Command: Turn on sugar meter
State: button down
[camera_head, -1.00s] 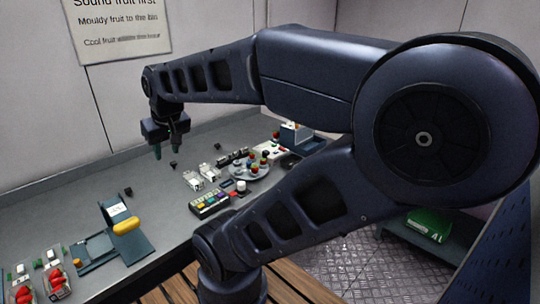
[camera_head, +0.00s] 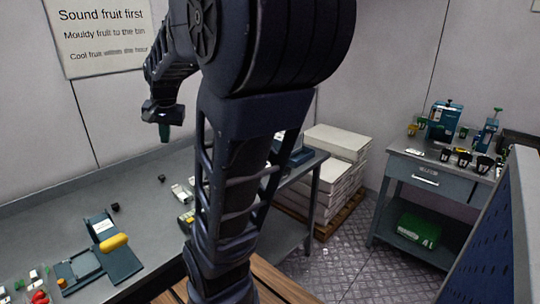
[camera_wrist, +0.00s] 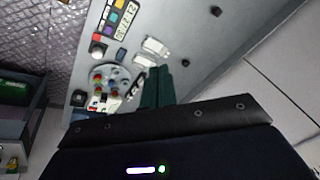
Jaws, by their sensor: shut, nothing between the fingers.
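I cannot tell for sure which object is the sugar meter. Small white devices (camera_wrist: 152,48) lie on the grey bench, and part of one (camera_head: 182,193) shows in the head view left of my arm. A panel with coloured keys (camera_wrist: 117,20) and a round plate with coloured pieces (camera_wrist: 108,77) are near them in the wrist view. A blue stand (camera_head: 104,226) with a yellow piece (camera_head: 114,242) is at the bench's near left. My gripper (camera_head: 164,132) is shut and empty, above the bench; its dark green fingers (camera_wrist: 157,88) show in the wrist view. My arm hides the middle bench.
Small black blocks (camera_head: 115,207) sit on the bench. Fruit punnets (camera_head: 38,296) are at the near left corner. Stacked white boxes (camera_head: 338,150) stand on a pallet beyond the bench. A second table (camera_head: 393,168) with a teal device (camera_head: 444,120) is at right, a green crate (camera_head: 419,229) below.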

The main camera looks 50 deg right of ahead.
jog(key=w+d+f+m, duration=0.1)
jog(key=w+d+m, duration=0.3)
jog(key=d, duration=0.5)
jog(key=w+d+f+m+g, duration=0.1)
jog(key=w+d+m, duration=0.1)
jog(key=d+m, duration=0.5)
jog(key=w+d+f+m, duration=0.1)
jog(key=w+d+m, duration=0.25)
jog(key=d, duration=0.65)
jog(key=s+d+f+m, duration=0.2)
jog(key=d+f+m, duration=0.1)
jog(key=d, duration=0.5)
jog(key=s+d+f+m, duration=0.3)
jog(key=d+f+m, duration=0.1)
jog(key=d, duration=0.5)
jog(key=s+d+f+m+g, duration=0.1)
jog(key=d+f+m, duration=0.3)
jog(key=d, duration=0.5)
jog(key=shift+s+d+m, duration=0.15)
jog(key=shift+s+m, duration=0.65)
jog(key=shift+m, duration=0.25)
jog(key=f, duration=0.4)
jog(key=w+f, duration=0.1)
jog(key=f, duration=0.4)
jog(key=w+f, duration=0.1)
jog(key=f, duration=0.3)
jog(key=shift+f, duration=0.4)
